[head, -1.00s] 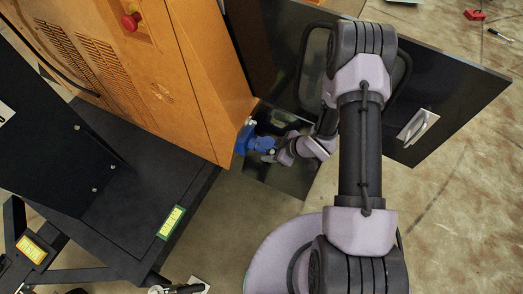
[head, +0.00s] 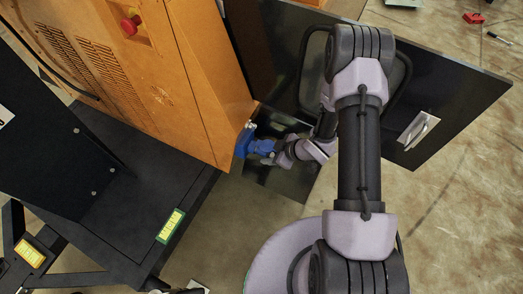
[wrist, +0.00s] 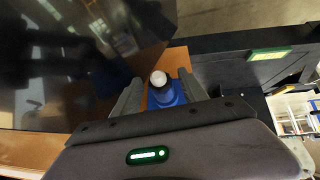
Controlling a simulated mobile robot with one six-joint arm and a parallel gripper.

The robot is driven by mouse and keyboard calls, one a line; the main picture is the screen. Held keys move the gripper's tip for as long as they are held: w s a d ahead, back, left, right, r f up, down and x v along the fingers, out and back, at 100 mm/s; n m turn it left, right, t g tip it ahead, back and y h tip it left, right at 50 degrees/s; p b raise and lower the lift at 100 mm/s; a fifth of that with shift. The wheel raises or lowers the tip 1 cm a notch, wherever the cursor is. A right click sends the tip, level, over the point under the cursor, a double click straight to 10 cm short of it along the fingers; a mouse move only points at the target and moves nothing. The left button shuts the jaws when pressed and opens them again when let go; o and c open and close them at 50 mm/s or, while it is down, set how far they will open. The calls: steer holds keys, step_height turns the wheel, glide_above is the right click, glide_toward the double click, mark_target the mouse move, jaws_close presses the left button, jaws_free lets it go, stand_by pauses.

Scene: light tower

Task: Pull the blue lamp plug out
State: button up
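The blue lamp plug (head: 262,147) sits by the lower corner of the orange cabinet, next to a blue socket part (head: 243,141) in the head view. My gripper (head: 272,156) reaches it from the right. In the wrist view the blue plug (wrist: 170,96), with a round white end, lies between the two fingers of my gripper (wrist: 158,92). The right finger is close against it. A strip of orange shows between the left finger and the plug, so the fingers look open around it. The plug's far side is hidden.
The orange cabinet (head: 190,90) stands on a black base (head: 150,190). A dark open door panel (head: 460,90) with a metal handle is right of my arm. Bare floor (head: 225,235) lies below the plug.

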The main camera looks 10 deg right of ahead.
jaws_close()
steer(key=shift+s+d+p, duration=0.15)
steer(key=shift+s+d, duration=0.65)
steer(key=shift+d, duration=0.3)
steer(key=shift+s+d+p, duration=0.15)
steer(key=shift+s+d, duration=0.65)
steer(key=shift+d, duration=0.25)
